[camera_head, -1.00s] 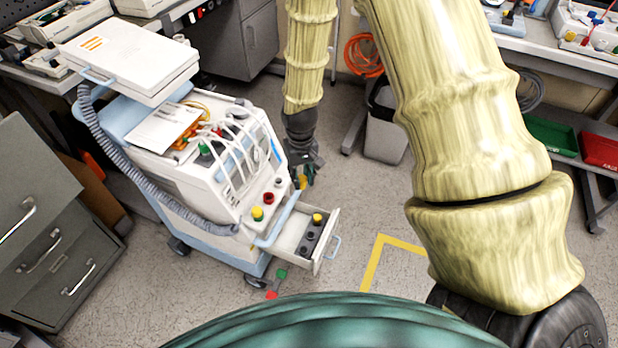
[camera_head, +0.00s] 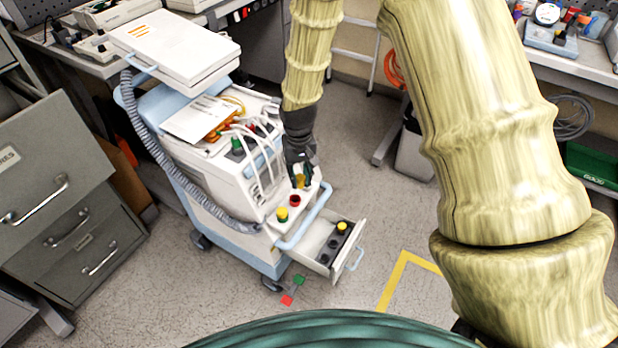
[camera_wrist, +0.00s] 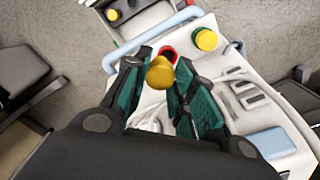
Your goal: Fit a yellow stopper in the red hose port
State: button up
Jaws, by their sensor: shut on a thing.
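My gripper (camera_head: 300,178) is shut on a yellow stopper (camera_wrist: 159,74), which sits between the fingertips in the wrist view. The red hose port (camera_wrist: 169,53) is a red ring on the machine's white front ledge, just beyond the held stopper and partly hidden by it. The port also shows in the head view (camera_head: 294,200), slightly below the gripper. I cannot tell whether the stopper touches it. Another yellow stopper (camera_head: 282,214) sits on the ledge beside the red port. One more yellow stopper (camera_head: 342,226) stands in the open drawer (camera_head: 322,257).
A light blue handle bar (camera_head: 305,226) runs along the ledge, between it and the drawer. White hoses and a green-capped part stand on the machine (camera_head: 236,184) behind. A grey ribbed hose (camera_head: 160,165) hangs at its left.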

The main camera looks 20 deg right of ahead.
jog(key=shift+w+a+f+b, duration=0.2)
jog(key=shift+a+f, duration=0.05)
jog(key=shift+f, duration=0.6)
jog(key=shift+w+a+f+b, duration=0.2)
jog(key=shift+a+f, duration=0.1)
jog(key=shift+f, duration=0.55)
jog(key=shift+w+a+f+b, duration=0.15)
jog(key=shift+w+a+f, duration=0.1)
jog(key=shift+f, duration=0.6)
jog(key=shift+f+b, duration=0.3)
jog(key=shift+f, duration=1.3)
jog(key=o, duration=0.8)
notch_tip(320, 180, up, 12)
